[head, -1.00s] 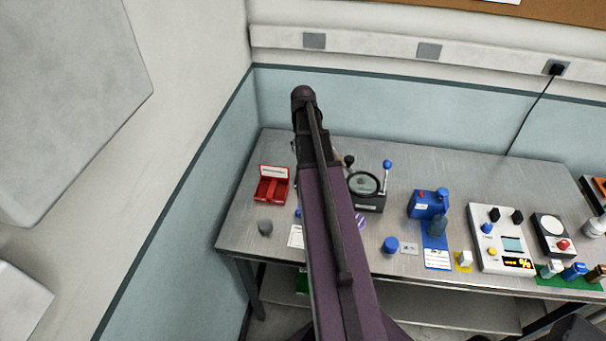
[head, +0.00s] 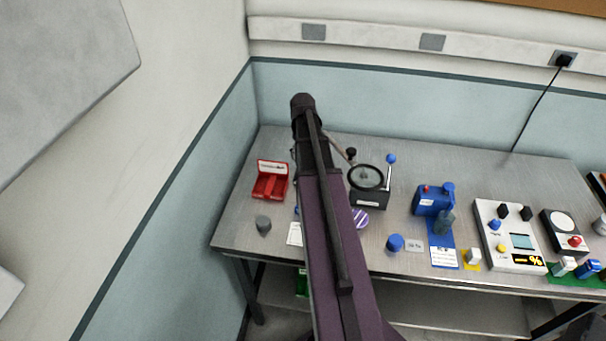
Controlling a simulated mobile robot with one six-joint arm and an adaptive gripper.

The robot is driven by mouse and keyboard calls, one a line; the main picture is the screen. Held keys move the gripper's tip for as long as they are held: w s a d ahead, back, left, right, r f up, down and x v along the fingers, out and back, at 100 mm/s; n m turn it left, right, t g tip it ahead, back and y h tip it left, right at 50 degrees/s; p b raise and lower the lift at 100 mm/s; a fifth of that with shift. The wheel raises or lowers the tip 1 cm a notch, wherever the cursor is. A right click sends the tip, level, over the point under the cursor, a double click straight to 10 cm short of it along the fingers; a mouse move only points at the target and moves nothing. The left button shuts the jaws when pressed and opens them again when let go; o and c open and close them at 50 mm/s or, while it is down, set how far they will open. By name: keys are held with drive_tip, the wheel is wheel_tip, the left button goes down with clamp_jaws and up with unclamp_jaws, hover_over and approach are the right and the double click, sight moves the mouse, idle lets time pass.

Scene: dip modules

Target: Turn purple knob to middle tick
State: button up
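A round purple piece with white markings (head: 360,218), which looks like the purple knob, shows at the right edge of my arm on the table. My arm covers its left part, and I cannot make out its ticks or where it points. My own purple and black arm rises through the middle of the view. My gripper cannot be seen; the arm hides that area.
The grey metal table (head: 265,150) bears a red open case (head: 270,186) and a grey knob (head: 263,224) left of my arm. To the right are a dark device with a round dial (head: 370,195), a blue knob (head: 395,243), a blue device (head: 433,200) and a white panel (head: 497,215).

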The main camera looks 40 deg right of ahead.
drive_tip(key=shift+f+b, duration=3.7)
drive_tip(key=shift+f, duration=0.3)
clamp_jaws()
